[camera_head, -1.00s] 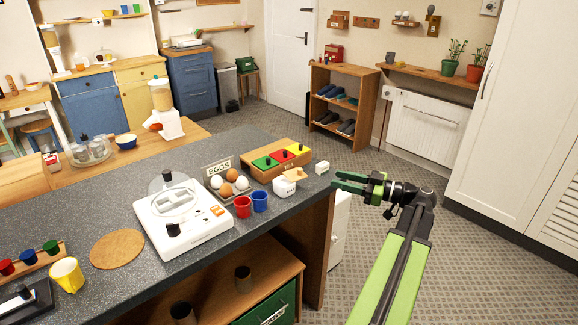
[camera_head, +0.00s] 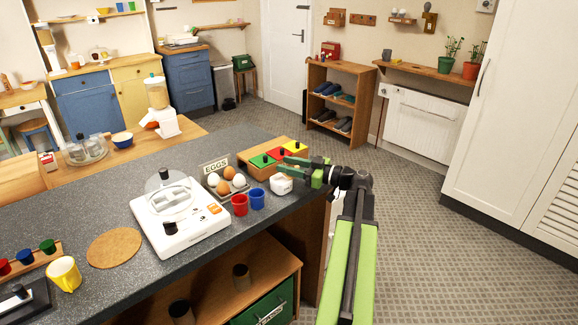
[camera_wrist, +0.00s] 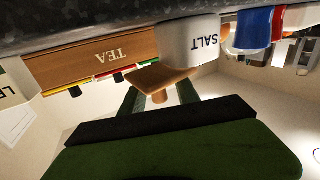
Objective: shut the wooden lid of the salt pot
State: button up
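The white salt pot (camera_head: 281,184) stands on the dark counter near its right end. The wrist view is upside down and shows its SALT label (camera_wrist: 205,45). The wooden lid (camera_wrist: 152,78) juts out to the side of the pot's top rather than covering it, with its round knob (camera_wrist: 160,97) towards me. In the head view my gripper mostly hides the lid. My gripper (camera_head: 300,168) is open beside the lid; in the wrist view its fingers (camera_wrist: 159,100) are apart, with the knob between their tips. I cannot tell whether they touch it.
The wooden TEA box (camera_head: 262,170) with coloured lids is close behind the pot. Red (camera_head: 239,204) and blue (camera_head: 257,199) cups and the egg tray (camera_head: 226,187) stand to its left. Open floor lies right of the counter.

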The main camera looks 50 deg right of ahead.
grip_shut()
dwell(1.4)
